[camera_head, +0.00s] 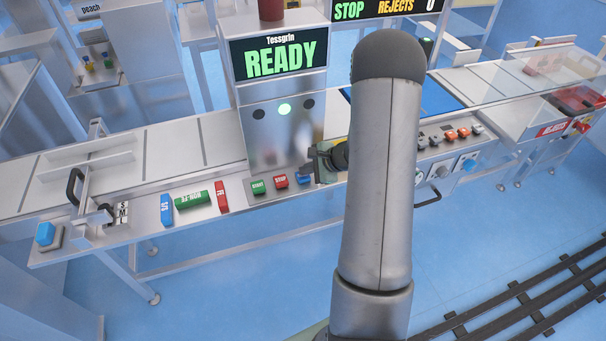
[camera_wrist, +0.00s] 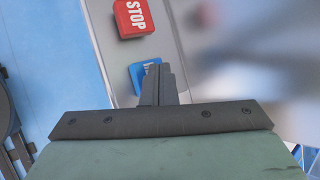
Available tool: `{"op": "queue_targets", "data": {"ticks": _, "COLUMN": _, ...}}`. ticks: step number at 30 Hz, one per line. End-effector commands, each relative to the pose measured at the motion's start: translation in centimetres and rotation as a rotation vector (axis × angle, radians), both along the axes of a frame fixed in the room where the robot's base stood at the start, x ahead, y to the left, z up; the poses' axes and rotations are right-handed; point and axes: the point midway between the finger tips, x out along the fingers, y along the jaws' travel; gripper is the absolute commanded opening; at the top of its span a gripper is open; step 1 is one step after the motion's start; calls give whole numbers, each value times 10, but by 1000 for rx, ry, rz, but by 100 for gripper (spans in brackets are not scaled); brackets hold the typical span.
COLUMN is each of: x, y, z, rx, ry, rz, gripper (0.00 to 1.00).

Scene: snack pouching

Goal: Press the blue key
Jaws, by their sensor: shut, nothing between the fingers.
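The blue key (camera_head: 304,180) sits at the right end of a short row on the machine's front panel, beside the red STOP key (camera_head: 281,181). In the wrist view the blue key (camera_wrist: 138,74) is partly hidden behind my fingers, and the red STOP key (camera_wrist: 133,17) lies beyond it. My gripper (camera_head: 313,156) is shut and empty, just above and beside the blue key in the head view. In the wrist view its fingertips (camera_wrist: 161,72) overlap the key's right part. I cannot tell whether they touch it.
A green START key (camera_head: 259,187) is left of STOP. Other coloured keys and a blue button (camera_head: 45,233) line the front edge. My arm hides part of the panel to the right.

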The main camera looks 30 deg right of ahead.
Motion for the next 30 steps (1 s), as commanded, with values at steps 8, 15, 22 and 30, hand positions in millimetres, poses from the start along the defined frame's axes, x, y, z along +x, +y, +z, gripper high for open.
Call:
{"op": "queue_targets", "data": {"ticks": 8, "x": 0, "y": 0, "z": -1, "rx": 0, "ry": 2, "rz": -1, "gripper": 0}}
{"op": "queue_targets", "data": {"ticks": 15, "x": 0, "y": 0, "z": 5, "rx": -1, "ry": 1, "rz": 1, "gripper": 0}}
{"op": "queue_targets", "data": {"ticks": 22, "x": 0, "y": 0, "z": 17, "rx": -1, "ry": 0, "rz": -1, "gripper": 0}}
{"op": "queue_targets", "data": {"ticks": 30, "x": 0, "y": 0, "z": 18, "rx": 0, "ry": 1, "rz": 1, "gripper": 0}}
